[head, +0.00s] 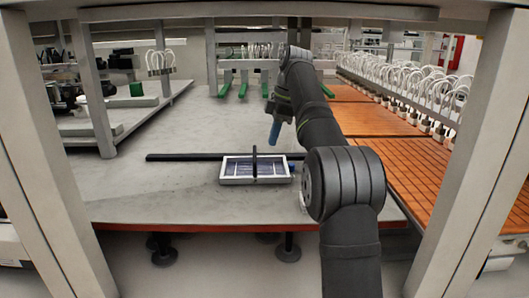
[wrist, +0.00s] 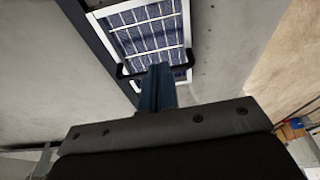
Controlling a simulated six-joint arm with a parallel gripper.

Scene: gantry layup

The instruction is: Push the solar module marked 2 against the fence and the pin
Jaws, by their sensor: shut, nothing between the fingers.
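The solar module (head: 238,170) has a white frame, dark blue cells and an upright black handle (head: 254,163) across its middle. It lies flat on the table; no number is readable. The fence, a long black bar (head: 185,157), runs along its far side; I cannot tell whether they touch. The wrist view shows the module (wrist: 150,32) beside the dark fence (wrist: 90,28). My gripper (head: 273,142) is shut and empty, its blue fingers pointing down, appearing above and beyond the module. In the wrist view, the fingers (wrist: 155,75) overlap the handle. I cannot make out the pin for certain.
The grey table (head: 180,195) is clear left of and in front of the module. Orange slatted panels (head: 415,165) lie at the right, with rows of white looped cables (head: 410,85) behind. Green-tipped supports (head: 243,88) stand at the back. Grey frame posts flank the view.

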